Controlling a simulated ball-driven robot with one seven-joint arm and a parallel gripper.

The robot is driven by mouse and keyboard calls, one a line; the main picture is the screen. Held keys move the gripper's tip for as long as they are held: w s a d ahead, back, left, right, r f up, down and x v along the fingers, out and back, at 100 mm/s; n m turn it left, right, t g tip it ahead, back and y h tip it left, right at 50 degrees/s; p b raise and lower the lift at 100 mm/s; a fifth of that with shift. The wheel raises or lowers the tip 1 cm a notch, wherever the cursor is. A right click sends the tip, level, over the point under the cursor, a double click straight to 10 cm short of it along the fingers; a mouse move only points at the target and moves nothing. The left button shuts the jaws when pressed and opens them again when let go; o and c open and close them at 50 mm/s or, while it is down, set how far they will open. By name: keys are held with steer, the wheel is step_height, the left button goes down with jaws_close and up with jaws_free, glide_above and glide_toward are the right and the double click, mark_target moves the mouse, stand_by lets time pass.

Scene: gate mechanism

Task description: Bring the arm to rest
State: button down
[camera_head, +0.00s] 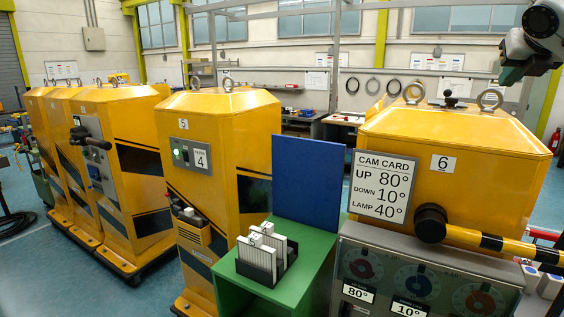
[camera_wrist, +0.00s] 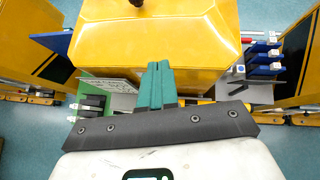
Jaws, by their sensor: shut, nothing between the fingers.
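My gripper (camera_wrist: 157,68) shows in the wrist view as two teal fingers pressed together with nothing between them. They point toward the top of a yellow cabinet (camera_wrist: 160,40). In the head view part of my gripper (camera_head: 512,74) hangs at the upper right, above and to the right of the yellow cabinet marked 6 (camera_head: 500,190). It appears apart from the cabinet. The rest of my arm is cut off by the picture edge.
A cam card (camera_head: 382,186) and a dial panel (camera_head: 420,280) are on cabinet 6's front, with a striped bar (camera_head: 490,243) at the right. A green stand (camera_head: 315,262) with a blue board (camera_head: 306,180) adjoins it. More yellow cabinets (camera_head: 225,120) stand left.

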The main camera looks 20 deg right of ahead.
steer(key=w+a+f+m+t+y+b, duration=0.1)
steer(key=w+a+f+m+y, duration=0.25)
steer(key=a+f, duration=0.5)
steer(key=w+a+f+m+y+b, duration=0.1)
steer(key=w+a+f+m+y, duration=0.3)
steer(key=f, duration=0.8)
steer(key=s+a+f+m+g+b, duration=0.15)
steer(key=a+f+m, duration=0.25)
steer(key=a+f, duration=0.6)
steer(key=s+a+f+m, duration=0.2)
steer(key=a+f+m, duration=0.35)
steer(key=f, duration=0.85)
steer(key=s+a+f+m+g, duration=0.25)
steer(key=s+a+f, duration=0.25)
steer(key=s+f, duration=0.35)
steer(key=s+a+f+m+g, duration=0.1)
steer(key=s+a+f+m, duration=0.35)
steer(key=s+f, duration=0.45)
steer(key=s+f+m+g+b, duration=0.1)
steer(key=s+f, duration=0.3)
steer(key=s, duration=0.5)
steer(key=s+d+f+m+g+h+b, duration=0.1)
steer(key=s+f+m, duration=0.3)
steer(key=s, duration=0.5)
steer(key=shift+s+d+f+g, duration=0.15)
steer(key=shift+d+g, duration=0.05)
steer(key=shift+g, duration=0.5)
